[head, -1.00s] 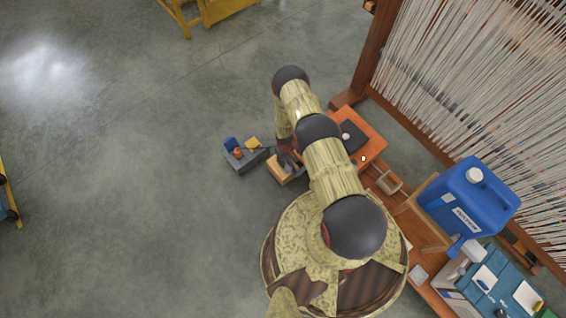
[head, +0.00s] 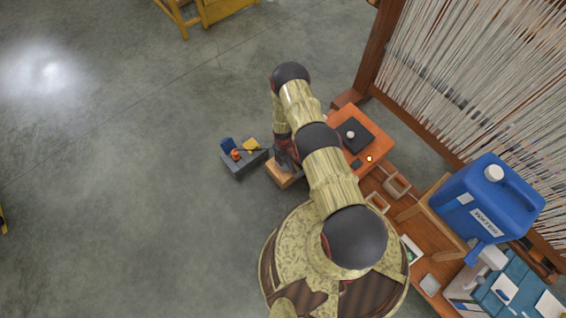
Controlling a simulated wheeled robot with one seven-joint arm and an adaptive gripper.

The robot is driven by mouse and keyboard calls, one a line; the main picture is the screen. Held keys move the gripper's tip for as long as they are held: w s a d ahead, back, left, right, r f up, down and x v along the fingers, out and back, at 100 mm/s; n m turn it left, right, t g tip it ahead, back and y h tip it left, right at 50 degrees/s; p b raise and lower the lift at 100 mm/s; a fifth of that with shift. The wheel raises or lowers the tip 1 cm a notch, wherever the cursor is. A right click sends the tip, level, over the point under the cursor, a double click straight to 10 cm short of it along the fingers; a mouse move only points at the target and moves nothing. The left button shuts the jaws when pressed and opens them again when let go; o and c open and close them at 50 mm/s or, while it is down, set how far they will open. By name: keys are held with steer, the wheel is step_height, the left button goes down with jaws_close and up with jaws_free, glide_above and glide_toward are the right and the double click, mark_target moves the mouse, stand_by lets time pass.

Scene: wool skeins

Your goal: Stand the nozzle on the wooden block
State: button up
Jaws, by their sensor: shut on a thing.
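The wooden block (head: 285,179) is a light tan block near the picture's middle, at the right of a grey tray. My gripper (head: 284,163) points down right over the block, partly covering its top. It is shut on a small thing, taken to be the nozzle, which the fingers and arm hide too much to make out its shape. I cannot tell whether that thing touches the block or hangs just above it.
The grey tray (head: 240,167) holds blue, orange and yellow items. An orange table (head: 376,140) with a black pad (head: 355,134) lies to the right of my arm. A blue water jug (head: 490,200) stands further right, beside a loom. Open floor lies left.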

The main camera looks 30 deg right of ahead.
step_height(320, 180, down, 3)
steer(key=shift+s+f+b, duration=0.1)
steer(key=shift+b, duration=0.6)
steer(key=o, duration=1.1)
